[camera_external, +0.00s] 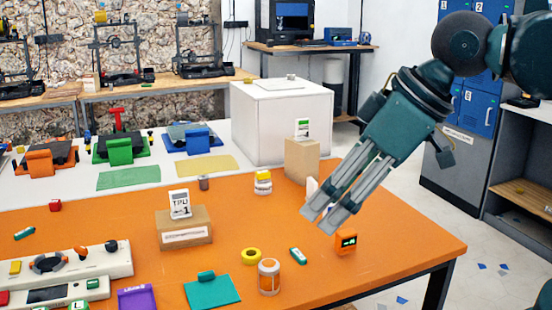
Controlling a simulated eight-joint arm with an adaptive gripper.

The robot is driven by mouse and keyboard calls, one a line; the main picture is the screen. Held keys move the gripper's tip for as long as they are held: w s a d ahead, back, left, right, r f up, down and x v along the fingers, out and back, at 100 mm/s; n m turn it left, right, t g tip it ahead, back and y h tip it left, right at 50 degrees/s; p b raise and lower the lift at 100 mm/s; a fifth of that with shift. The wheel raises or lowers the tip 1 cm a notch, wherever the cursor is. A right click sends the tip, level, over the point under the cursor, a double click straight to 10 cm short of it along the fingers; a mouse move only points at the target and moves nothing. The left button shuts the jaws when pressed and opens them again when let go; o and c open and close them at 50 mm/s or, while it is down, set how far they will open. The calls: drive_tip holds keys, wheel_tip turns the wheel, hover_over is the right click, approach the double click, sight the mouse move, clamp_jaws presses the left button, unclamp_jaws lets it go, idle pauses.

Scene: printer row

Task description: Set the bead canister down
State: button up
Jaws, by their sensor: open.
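A small clear canister with orange contents and a pale lid (269,277) stands upright on the orange table (380,265), near its front edge. It looks like the bead canister. My gripper (321,217) reaches down from the upper right, with its fingers apart. I see nothing held between them. It is above and to the right of the canister in the picture, clear of it. A white object (312,186) is partly hidden behind the fingers. A small orange device with a dark display (346,241) is just below and right of the fingertips.
A yellow ring (251,256), a small green item (298,256) and a teal mat (211,292) lie near the canister. The table's right end is clear.

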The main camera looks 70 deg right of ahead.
drive_tip(key=shift+s+a+r+t, duration=0.15)
drive_tip(key=shift+s+a+r, duration=0.3)
drive_tip(key=shift+s, duration=0.25)
drive_tip(key=shift+s+a+r+t, duration=0.15)
drive_tip(key=shift+s+a+r, duration=0.25)
drive_tip(key=shift+s, duration=0.3)
drive_tip(key=shift+d, duration=0.1)
idle(0.3)
